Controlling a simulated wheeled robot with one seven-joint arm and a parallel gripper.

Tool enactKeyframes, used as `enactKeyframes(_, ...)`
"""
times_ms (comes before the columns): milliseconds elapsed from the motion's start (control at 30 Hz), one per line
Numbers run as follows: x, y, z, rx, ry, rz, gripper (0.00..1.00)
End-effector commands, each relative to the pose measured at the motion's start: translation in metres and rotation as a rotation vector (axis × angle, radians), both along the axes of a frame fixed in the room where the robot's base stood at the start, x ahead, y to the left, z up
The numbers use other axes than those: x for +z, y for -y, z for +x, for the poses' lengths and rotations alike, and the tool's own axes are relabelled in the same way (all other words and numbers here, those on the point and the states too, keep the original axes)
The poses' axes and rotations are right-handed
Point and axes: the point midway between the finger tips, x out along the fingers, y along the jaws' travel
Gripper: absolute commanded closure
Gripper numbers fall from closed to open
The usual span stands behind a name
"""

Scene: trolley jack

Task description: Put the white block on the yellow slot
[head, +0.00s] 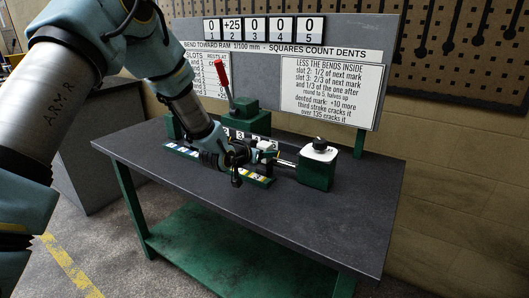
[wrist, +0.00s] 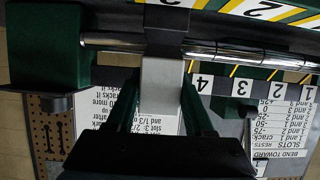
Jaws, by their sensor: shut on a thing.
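The white block (wrist: 161,84) is a pale upright piece between the two fingers of my gripper (wrist: 160,105) in the wrist view. My gripper is shut on it. Its upper end meets or overlaps a dark piece (wrist: 165,28) at the steel shaft (wrist: 255,59); I cannot tell whether they touch. In the head view my gripper (head: 248,153) is over the middle of the bench fixture and hides much of it. Yellow markings show on the front strip (head: 260,181) and beside an upside-down 2 (wrist: 263,9); I cannot tell which slot is the yellow one.
A green block with a white top and black knob (head: 317,168) stands right of my gripper. A red-handled lever (head: 222,75) rises behind. A sign board (head: 330,88) and number cards (head: 263,29) stand at the back. The right front of the bench top (head: 330,225) is clear.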

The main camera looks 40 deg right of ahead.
Motion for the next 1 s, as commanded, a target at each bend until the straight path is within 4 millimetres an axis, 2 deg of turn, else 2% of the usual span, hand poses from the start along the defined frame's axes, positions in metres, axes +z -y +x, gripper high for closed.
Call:
enactKeyframes(467, -0.0072, 0.001, 0.0006, 0.001, 0.003, -0.005, 1.0)
enactKeyframes(500, -0.0095, 0.0001, 0.0001, 0.001, 0.001, -0.001, 0.47)
enactKeyframes(767, -0.0083, 0.0, 0.0001, 0.001, 0.001, -0.001, 0.18)
enactKeyframes(1000, -0.0077, 0.0, 0.0001, 0.0, 0.0, -0.001, 0.18)
